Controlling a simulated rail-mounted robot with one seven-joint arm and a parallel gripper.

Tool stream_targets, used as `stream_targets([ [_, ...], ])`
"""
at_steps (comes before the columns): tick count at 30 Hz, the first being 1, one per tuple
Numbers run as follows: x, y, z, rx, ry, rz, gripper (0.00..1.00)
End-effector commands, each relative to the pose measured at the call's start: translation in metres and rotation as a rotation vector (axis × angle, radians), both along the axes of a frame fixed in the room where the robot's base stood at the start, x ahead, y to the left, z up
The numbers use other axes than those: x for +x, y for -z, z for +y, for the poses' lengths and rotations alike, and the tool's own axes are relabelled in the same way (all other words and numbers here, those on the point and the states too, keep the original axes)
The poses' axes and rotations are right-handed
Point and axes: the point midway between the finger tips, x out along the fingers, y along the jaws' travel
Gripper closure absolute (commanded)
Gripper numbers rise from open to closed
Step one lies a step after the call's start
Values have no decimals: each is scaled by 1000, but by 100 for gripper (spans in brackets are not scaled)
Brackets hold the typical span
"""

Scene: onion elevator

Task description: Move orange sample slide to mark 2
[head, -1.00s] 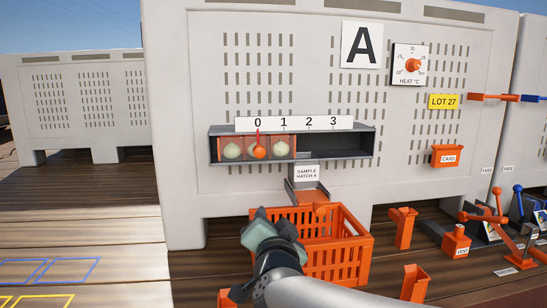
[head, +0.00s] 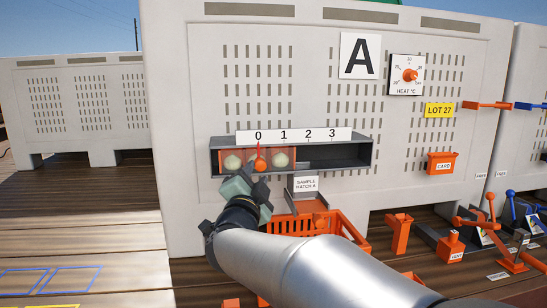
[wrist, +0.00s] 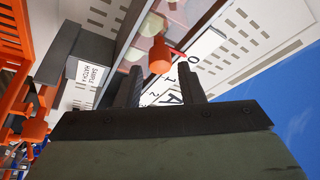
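The orange sample slide (head: 281,153) sits at the left in the dark shelf slot under the number strip (head: 294,136). Its round orange knob (head: 260,165) and red pointer stand below mark 0. Pale onions show on both sides of the knob. My gripper (head: 246,184) is just below and in front of the knob. In the wrist view the two dark fingers of my gripper (wrist: 163,90) are apart, and the knob (wrist: 159,56) shows between and just beyond their tips. Nothing is held.
The sample hatch (head: 306,190) with its label is below the slot, above an orange crate (head: 320,224). The right part of the slot (head: 345,155), under marks 2 and 3, is empty. Orange posts and levers stand at the lower right.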

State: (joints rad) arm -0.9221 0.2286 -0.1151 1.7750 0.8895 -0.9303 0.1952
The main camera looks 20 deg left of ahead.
Motion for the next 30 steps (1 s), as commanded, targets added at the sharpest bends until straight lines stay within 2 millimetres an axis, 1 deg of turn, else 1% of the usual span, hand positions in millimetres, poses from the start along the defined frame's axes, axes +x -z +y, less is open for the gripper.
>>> stream_targets([
  [1, 11, -6, 1, -2, 3, -1, 65],
  [3, 24, -8, 3, -3, 2, 0, 65],
  [6, 38, -11, 4, -2, 2, 0, 65],
  [9, 48, -13, 6, -2, 0, 0, 65],
  [13, 55, -13, 7, -2, 0, 0, 65],
  [21, 56, -13, 7, -1, 0, 0, 65],
  [22, 56, -13, 7, -1, 0, 0, 71],
  [25, 56, -13, 7, -1, 0, 0, 98],
  [26, 56, -13, 7, -1, 0, 0, 100],
  [30, 54, -11, 8, -1, -7, 0, 100],
])
